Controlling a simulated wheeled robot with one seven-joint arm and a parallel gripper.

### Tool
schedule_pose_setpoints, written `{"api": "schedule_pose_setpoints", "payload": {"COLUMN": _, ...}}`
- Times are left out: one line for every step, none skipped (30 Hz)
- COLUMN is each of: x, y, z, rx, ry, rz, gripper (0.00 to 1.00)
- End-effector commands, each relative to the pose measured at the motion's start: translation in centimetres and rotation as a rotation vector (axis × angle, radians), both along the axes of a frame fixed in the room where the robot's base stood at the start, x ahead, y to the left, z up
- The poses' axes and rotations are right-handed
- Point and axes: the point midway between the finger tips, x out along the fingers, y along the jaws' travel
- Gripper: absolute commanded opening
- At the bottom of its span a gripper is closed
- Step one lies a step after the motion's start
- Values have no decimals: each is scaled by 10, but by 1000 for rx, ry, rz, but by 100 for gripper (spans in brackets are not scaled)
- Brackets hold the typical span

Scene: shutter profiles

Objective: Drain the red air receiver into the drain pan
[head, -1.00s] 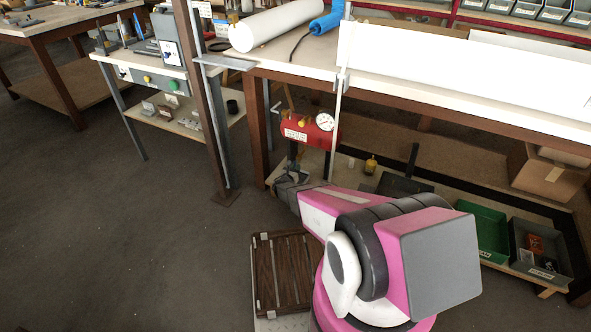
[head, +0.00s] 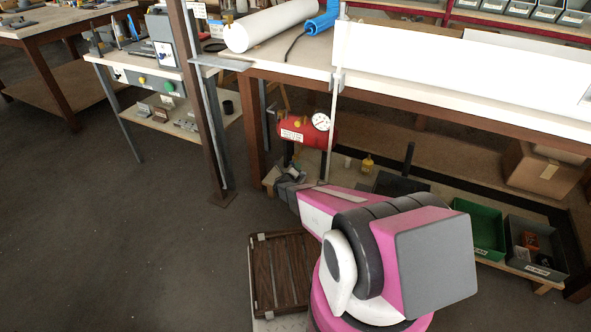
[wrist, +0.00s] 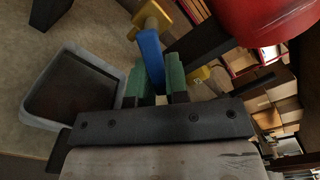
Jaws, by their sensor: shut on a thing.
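The red air receiver (head: 303,128) hangs under the workbench with a white label and a round gauge (head: 321,121). In the wrist view its red end (wrist: 265,18) is at the upper right. My gripper (wrist: 160,85) has green-tipped fingers shut on a blue handle (wrist: 151,55), which joins a yellow brass-coloured fitting (wrist: 152,20) at its far end. A grey pan (wrist: 45,122) with a dark inside lies to the left of the fingers in the wrist view. In the head view my gripper (head: 288,178) is below the receiver, small and partly hidden by my arm. No flow is visible.
The workbench (head: 290,72) stands above the receiver. On the lower shelf are a yellow bottle (head: 367,163), a green bin (head: 488,232), a grey bin (head: 537,250) and a cardboard box (head: 543,172). A brown slatted crate (head: 281,272) lies beside my base. The floor at left is clear.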

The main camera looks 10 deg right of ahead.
Motion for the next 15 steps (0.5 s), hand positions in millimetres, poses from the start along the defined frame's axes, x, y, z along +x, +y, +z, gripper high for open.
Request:
{"api": "schedule_pose_setpoints", "payload": {"x": -2, "y": 0, "z": 2, "rx": -34, "ry": 26, "rz": 1, "gripper": 0}}
{"api": "schedule_pose_setpoints", "payload": {"x": -2, "y": -1, "z": 3, "rx": -57, "ry": 42, "rz": 1, "gripper": 0}}
{"api": "schedule_pose_setpoints", "payload": {"x": -2, "y": -1, "z": 4, "rx": -87, "ry": 64, "rz": 1, "gripper": 0}}
{"api": "schedule_pose_setpoints", "payload": {"x": -3, "y": -1, "z": 5, "rx": -109, "ry": 80, "rz": 1, "gripper": 0}}
{"api": "schedule_pose_setpoints", "payload": {"x": -3, "y": -2, "z": 6, "rx": -131, "ry": 95, "rz": 1, "gripper": 0}}
{"api": "schedule_pose_setpoints", "payload": {"x": -3, "y": -2, "z": 7, "rx": -158, "ry": 115, "rz": 1, "gripper": 0}}
{"api": "schedule_pose_setpoints", "payload": {"x": -3, "y": -2, "z": 8, "rx": -179, "ry": 130, "rz": 1, "gripper": 0}}
{"api": "schedule_pose_setpoints", "payload": {"x": -3, "y": -3, "z": 9, "rx": -199, "ry": 145, "rz": 1, "gripper": 0}}
{"api": "schedule_pose_setpoints", "payload": {"x": -3, "y": -3, "z": 10, "rx": -224, "ry": 163, "rz": 1, "gripper": 0}}
{"api": "schedule_pose_setpoints", "payload": {"x": -3, "y": -3, "z": 10, "rx": -243, "ry": 177, "rz": 1, "gripper": 0}}
{"api": "schedule_pose_setpoints", "payload": {"x": -4, "y": -3, "z": 11, "rx": -260, "ry": 190, "rz": 1, "gripper": 0}}
{"api": "schedule_pose_setpoints", "payload": {"x": -4, "y": -3, "z": 12, "rx": -282, "ry": 205, "rz": 1, "gripper": 0}}
{"api": "schedule_pose_setpoints", "payload": {"x": -4, "y": -3, "z": 13, "rx": -297, "ry": 217, "rz": 1, "gripper": 0}}
{"api": "schedule_pose_setpoints", "payload": {"x": -4, "y": -3, "z": 13, "rx": -313, "ry": 228, "rz": 1, "gripper": 0}}
{"api": "schedule_pose_setpoints", "payload": {"x": -4, "y": -3, "z": 14, "rx": -331, "ry": 241, "rz": 1, "gripper": 0}}
